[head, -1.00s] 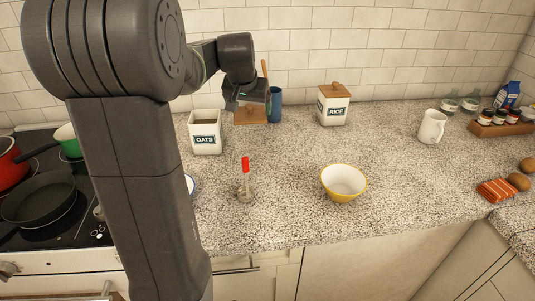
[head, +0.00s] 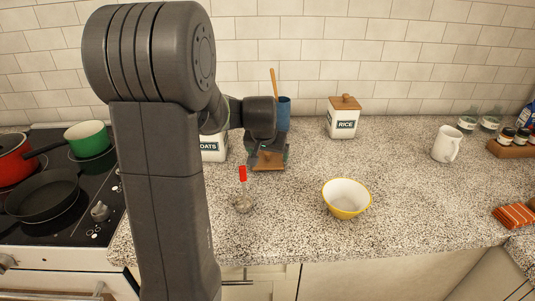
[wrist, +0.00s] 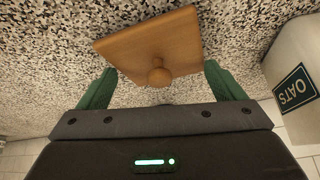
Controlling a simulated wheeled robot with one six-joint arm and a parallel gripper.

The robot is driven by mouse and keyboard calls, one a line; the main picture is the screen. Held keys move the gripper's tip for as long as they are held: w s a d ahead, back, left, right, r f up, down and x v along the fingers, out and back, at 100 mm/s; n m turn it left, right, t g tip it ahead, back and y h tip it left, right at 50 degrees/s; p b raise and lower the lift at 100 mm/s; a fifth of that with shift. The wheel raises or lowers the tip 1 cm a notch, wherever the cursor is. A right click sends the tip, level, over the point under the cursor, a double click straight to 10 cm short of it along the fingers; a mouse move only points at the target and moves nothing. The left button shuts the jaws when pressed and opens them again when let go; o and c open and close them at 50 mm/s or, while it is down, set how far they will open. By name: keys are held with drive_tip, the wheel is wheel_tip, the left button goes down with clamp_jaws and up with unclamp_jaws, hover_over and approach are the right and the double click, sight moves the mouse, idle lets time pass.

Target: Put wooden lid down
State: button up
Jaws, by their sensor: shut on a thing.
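The wooden lid (head: 267,162) is a flat square brown board with a round knob, to the right of the white OATS canister (head: 214,149). My gripper (head: 268,154) is shut on the lid. In the wrist view its two green fingers (wrist: 158,76) stand at opposite sides of the lid (wrist: 150,42), with the knob between them. The lid is at or very close to the countertop (head: 310,165); I cannot tell whether it touches. The OATS canister also shows in the wrist view (wrist: 294,85). My arm hides part of it in the head view.
A blue utensil holder (head: 284,114) stands behind my gripper, and the RICE canister (head: 342,122) is right of it. A red-handled utensil (head: 243,190) and a yellow-rimmed bowl (head: 346,198) are nearer the front. The counter between the bowl and RICE canister is clear.

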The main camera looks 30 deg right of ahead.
drive_tip(key=shift+f, duration=0.15)
drive_tip(key=shift+f, duration=0.15)
drive_tip(key=o, duration=1)
drive_tip(key=shift+o, duration=0.2)
drive_tip(key=shift+r, duration=0.25)
drive_tip(key=v, duration=1.2)
drive_tip(key=shift+f, duration=0.15)
